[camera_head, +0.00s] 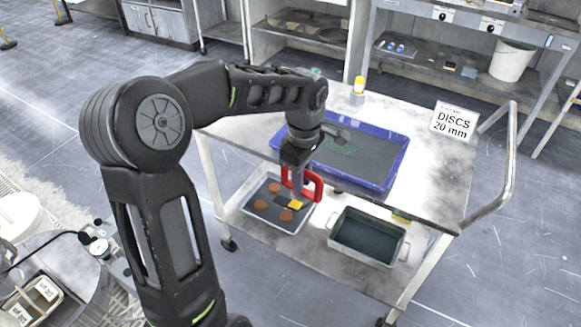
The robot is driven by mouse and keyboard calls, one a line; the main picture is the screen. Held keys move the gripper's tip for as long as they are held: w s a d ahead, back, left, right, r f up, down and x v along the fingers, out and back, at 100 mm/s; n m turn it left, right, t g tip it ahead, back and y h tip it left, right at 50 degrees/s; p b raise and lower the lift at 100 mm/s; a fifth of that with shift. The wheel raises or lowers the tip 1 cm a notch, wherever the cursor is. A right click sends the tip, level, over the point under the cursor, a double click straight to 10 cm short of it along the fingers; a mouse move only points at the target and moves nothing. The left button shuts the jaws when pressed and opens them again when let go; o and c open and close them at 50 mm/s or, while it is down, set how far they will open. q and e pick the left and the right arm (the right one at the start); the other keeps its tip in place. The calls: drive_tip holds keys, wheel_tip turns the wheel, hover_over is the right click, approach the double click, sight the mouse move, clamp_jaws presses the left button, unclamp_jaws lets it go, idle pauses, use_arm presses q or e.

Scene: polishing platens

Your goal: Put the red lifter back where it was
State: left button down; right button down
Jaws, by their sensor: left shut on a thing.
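My left gripper (300,172) reaches down over the near edge of the trolley and is shut on the red lifter (318,186). The lifter shows as a red loop-shaped handle below and to the right of the jaws. A small yellow piece (295,205) shows just under it; I cannot tell whether it is part of the lifter or separate. In the picture the lifter overlaps the blue tray's (385,181) near corner and the grey tray (287,228) with copper-coloured discs on the lower shelf. Its height above the grey tray is unclear. My right gripper is out of view.
The trolley top (435,170) carries the blue tray, a yellow-capped bottle (358,88) and a "DISCS 20 mm" sign (455,121). A dark tub (368,238) with handles stands right of the grey tray on the lower shelf. Benches stand behind.

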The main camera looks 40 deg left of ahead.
use_arm(q)
drive_tip(key=w+d+f+m, duration=0.2)
drive_tip(key=d+f+m, duration=1.1)
drive_tip(key=f+m, duration=0.5)
